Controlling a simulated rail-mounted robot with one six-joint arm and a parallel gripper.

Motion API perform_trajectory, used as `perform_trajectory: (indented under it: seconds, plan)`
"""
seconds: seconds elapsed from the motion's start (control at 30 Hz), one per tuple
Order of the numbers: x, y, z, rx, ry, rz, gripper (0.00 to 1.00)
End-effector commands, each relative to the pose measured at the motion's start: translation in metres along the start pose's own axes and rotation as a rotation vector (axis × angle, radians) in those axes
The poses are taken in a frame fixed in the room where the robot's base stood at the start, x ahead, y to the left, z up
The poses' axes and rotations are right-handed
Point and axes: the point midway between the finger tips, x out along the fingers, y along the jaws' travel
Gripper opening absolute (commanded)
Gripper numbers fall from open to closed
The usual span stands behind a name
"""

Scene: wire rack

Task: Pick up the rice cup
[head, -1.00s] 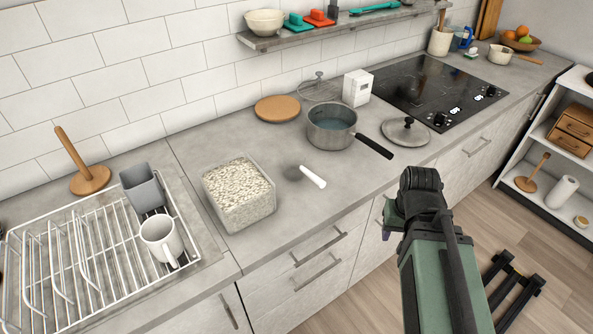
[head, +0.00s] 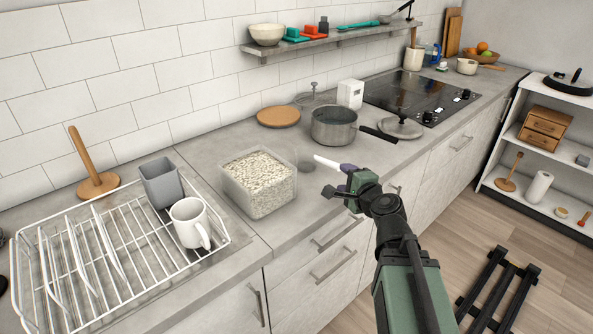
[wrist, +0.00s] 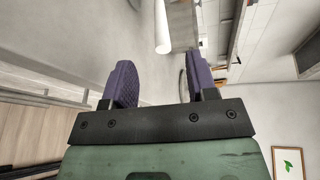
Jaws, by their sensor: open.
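The rice cup looks like a small see-through grey scoop (head: 305,160) with a white handle (head: 326,163). It lies on the counter just right of the rice container (head: 258,185), its handle pointing right. My gripper (head: 340,180) is open and empty by the counter's front edge, close to the handle end; the arm partly covers that area in the head view. In the wrist view my two purple fingers (wrist: 160,60) are apart. The white handle (wrist: 162,30) shows beyond the gap between them, and the cup's bowl is not clear there.
A grey pot (head: 333,130) with a dark handle and a lid (head: 399,127) stand behind and to the right. A white dish rack (head: 120,250) with a mug (head: 190,222) and a grey cup (head: 160,183) is at the left. Drawer handles line the front.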

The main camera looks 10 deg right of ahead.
Motion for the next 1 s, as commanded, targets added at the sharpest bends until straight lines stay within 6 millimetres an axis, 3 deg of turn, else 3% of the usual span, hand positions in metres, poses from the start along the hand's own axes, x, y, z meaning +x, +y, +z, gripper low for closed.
perform_trajectory:
  seconds: [0.3, 0.53, 0.73, 1.0]
  plan:
    - [0.052, 0.002, 0.0, -0.006, -0.003, 0.002, 0.53]
    - [0.064, 0.001, 0.0, -0.007, -0.003, 0.002, 0.53]
    - [0.102, 0.001, -0.003, -0.008, -0.004, 0.003, 0.53]
    - [0.107, 0.0, -0.002, -0.007, -0.002, 0.003, 0.51]
